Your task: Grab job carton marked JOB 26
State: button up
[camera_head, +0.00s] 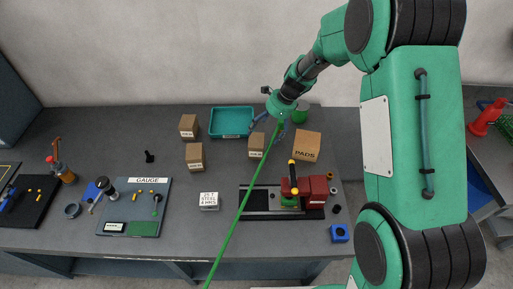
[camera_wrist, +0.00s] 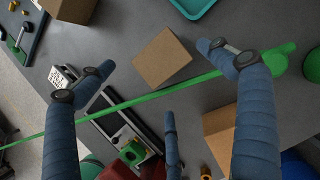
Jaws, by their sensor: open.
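Three small brown cartons with white labels stand on the grey bench: a back-left carton (camera_head: 188,124), a front-left carton (camera_head: 194,154) and a right carton (camera_head: 256,143). Their label numbers are too small to read, so I cannot tell which is JOB 26. My gripper (camera_head: 269,129) is open and empty, above and close to the right carton. In the wrist view a plain carton top (camera_wrist: 162,58) lies between the spread blue fingers of my gripper (camera_wrist: 156,72), apparently below them; no label shows there.
A larger PADS carton (camera_head: 307,144) stands just right. A teal tray (camera_head: 232,121) is behind, and a red device on a black base (camera_head: 262,203) in front. A long thin green line (camera_head: 236,220) crosses the bench. A GAUGE board (camera_head: 165,190) lies left.

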aim_at(257, 140)
jog(key=shift+x, duration=1.55)
jog(key=shift+b+x, duration=1)
jog(key=shift+x, duration=1.65)
jog(key=shift+w, duration=0.1)
jog(key=shift+r, duration=0.1)
jog(key=c, duration=1.7)
